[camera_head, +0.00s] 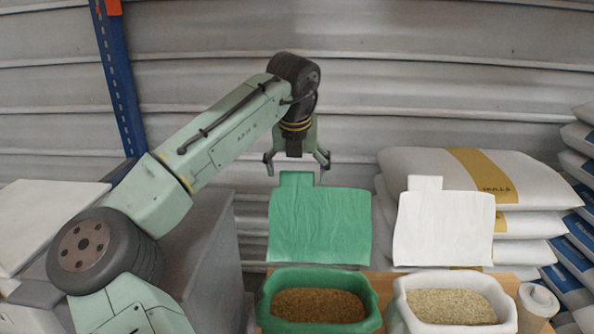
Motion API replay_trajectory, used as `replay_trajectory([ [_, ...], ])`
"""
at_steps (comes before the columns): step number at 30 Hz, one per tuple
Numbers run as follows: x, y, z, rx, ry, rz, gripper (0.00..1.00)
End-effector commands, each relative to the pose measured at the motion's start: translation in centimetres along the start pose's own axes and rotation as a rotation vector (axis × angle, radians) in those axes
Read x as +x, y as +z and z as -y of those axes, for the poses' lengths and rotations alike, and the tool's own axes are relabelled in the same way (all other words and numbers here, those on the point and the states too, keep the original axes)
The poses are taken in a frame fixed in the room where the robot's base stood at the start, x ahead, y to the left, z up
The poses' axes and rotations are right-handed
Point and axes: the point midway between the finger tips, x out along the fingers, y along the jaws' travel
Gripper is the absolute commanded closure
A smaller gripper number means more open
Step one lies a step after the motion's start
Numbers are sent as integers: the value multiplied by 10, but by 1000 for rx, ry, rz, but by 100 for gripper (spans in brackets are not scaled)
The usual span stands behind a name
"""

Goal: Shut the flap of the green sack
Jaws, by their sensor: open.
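The green sack (268,318) stands open at the lower middle, with brown granular material (318,305) inside. Its green flap (320,228) stands up behind the mouth, with a small tab (296,179) at its upper left. My gripper (297,172) points down at the flap's top edge, around or just in front of or behind the tab; I cannot tell whether it touches. Its fingers are spread open to either side of the tab. The flap's back side is hidden.
A white sack (401,318) with pale grain stands close on the right, its white flap (443,228) also up. A beige lidded container (537,302) is beside it. Stacked filled sacks (490,178) lie behind at the right. A grey box (205,255) stands left.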

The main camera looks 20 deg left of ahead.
Motion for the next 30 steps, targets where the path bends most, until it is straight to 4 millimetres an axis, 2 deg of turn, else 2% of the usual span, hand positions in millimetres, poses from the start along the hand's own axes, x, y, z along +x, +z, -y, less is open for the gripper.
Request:
replay_trajectory([
  [4, 9, 0, 0, 0, 0, 0, 13],
  [13, 10, 0, 0, 0, 0, 1, 15],
  [30, 11, 0, 0, 0, 0, 0, 53],
])
